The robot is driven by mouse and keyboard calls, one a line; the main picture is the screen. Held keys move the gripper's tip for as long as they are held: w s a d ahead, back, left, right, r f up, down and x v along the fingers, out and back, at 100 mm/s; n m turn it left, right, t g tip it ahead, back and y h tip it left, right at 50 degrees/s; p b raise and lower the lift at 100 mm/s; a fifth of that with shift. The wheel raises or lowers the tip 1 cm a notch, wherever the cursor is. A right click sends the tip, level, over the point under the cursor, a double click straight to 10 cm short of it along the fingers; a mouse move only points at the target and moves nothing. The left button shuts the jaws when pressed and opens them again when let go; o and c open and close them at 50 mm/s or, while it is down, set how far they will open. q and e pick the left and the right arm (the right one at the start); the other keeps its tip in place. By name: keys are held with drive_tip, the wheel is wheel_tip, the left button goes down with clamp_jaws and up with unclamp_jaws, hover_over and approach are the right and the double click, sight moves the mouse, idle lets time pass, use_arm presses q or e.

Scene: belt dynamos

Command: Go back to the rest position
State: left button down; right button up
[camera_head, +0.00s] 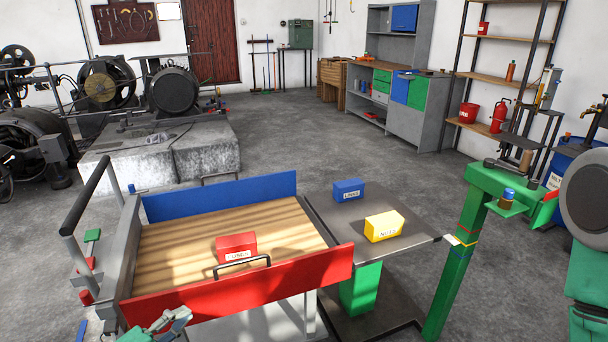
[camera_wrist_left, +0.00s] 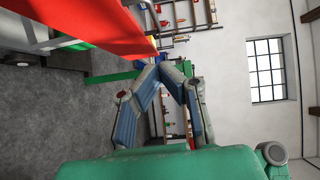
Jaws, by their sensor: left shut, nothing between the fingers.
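My left gripper (camera_head: 182,315) shows at the bottom of the head view, beside the near red side panel (camera_head: 240,288) of the wooden-bedded cart. In the left wrist view its two fingers (camera_wrist_left: 160,64) meet at the tips, with nothing between them. The red panel also shows at the upper left there (camera_wrist_left: 75,22). A green and grey part of my right arm stands at the right edge of the head view; my right gripper is out of sight.
A red labelled box (camera_head: 236,243) sits on the wooden bed (camera_head: 180,250). A blue box (camera_head: 347,189) and a yellow box (camera_head: 384,225) sit on the dark table (camera_head: 330,212) beside it. A green post (camera_head: 450,270) stands at the right. Floor behind is open.

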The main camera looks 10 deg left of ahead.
use_arm(q)
drive_tip(key=s+d+f+m+g+h, duration=0.1)
drive_tip(key=s+d+m+g+h, duration=0.35)
drive_tip(key=d, duration=0.35)
drive_tip(key=s+d+f+m+g+h, duration=0.1)
drive_tip(key=s+d+m+g+h, duration=0.25)
drive_tip(key=s+d+m, duration=0.35)
drive_tip(key=s+d+f+m+g, duration=0.2)
drive_tip(key=s+d+m+g, duration=0.55)
drive_tip(key=s, duration=0.25)
drive_tip(key=s+a+f+m+g+y, duration=0.35)
drive_tip(key=s+m+y, duration=0.2)
drive_tip(key=m, duration=0.25)
drive_tip(key=s+a+f+m+g+y, duration=0.3)
drive_tip(key=s+a+m+y, duration=0.1)
drive_tip(key=s+m, duration=0.35)
drive_tip(key=w+a+m+t+y, duration=0.5)
drive_tip(key=w+a+m, duration=0.5)
drive_tip(key=m, duration=0.6)
drive_tip(key=shift+w+a+t, duration=0.4)
drive_tip(key=shift+a+t, duration=0.35)
drive_tip(key=shift+t, duration=0.05)
drive_tip(key=shift+d, duration=0.1)
